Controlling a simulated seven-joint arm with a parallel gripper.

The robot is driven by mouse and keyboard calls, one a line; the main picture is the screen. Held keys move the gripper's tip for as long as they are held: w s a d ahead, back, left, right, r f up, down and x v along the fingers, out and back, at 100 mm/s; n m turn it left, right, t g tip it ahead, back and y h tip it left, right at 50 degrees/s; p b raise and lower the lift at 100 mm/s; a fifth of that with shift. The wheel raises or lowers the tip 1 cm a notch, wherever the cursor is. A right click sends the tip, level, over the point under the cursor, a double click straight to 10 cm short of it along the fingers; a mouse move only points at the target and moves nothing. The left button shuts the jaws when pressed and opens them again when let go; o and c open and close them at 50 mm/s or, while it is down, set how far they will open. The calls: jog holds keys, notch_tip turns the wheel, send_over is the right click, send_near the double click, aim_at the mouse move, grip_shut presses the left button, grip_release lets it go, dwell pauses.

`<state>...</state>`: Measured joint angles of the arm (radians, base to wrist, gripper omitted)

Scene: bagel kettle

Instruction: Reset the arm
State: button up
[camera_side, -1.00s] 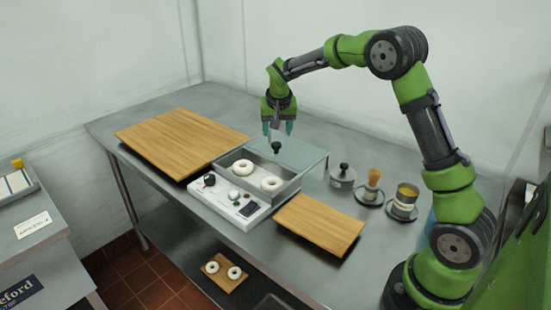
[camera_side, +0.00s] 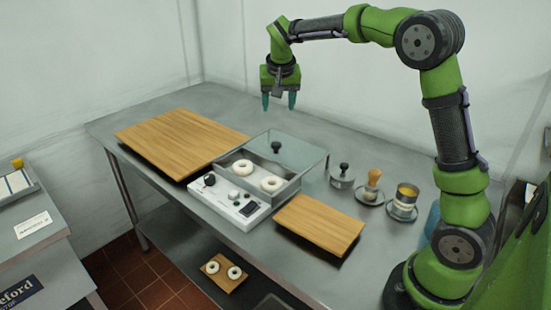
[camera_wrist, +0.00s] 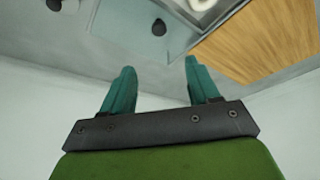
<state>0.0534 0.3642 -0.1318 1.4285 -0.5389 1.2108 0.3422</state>
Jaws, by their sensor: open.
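My gripper (camera_side: 279,104) is raised well above the back of the steel table, with its teal fingers apart and nothing between them. The wrist view also shows the two open fingers (camera_wrist: 158,85). Below and in front of it is the kettle (camera_side: 243,195), a white-fronted unit with a steel basin. Two pale bagels (camera_side: 271,184) sit in the basin. A glass lid (camera_side: 303,154) with a black knob (camera_side: 276,147) lies over the back part of the kettle, apart from my gripper. The knob also shows in the wrist view (camera_wrist: 159,27).
Wooden boards lie left (camera_side: 180,140) and right (camera_side: 320,224) of the kettle. A black-knobbed steel item (camera_side: 342,176), a brush (camera_side: 374,180) and a tin (camera_side: 405,198) stand at the right. A small board with two bagels (camera_side: 223,273) is on the lower shelf. Air around my gripper is clear.

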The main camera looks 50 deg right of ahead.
jog(key=s+a+n+t+y, duration=0.2)
jog(key=s+a, duration=0.5)
jog(key=s, duration=0.6)
jog(key=s+a+n+t+y, duration=0.2)
jog(key=s+a, duration=0.6)
jog(key=s, duration=0.5)
jog(key=shift+a+r+n+y, duration=0.2)
jog(key=shift+n+y, duration=0.2)
jog(key=shift+y, duration=0.2)
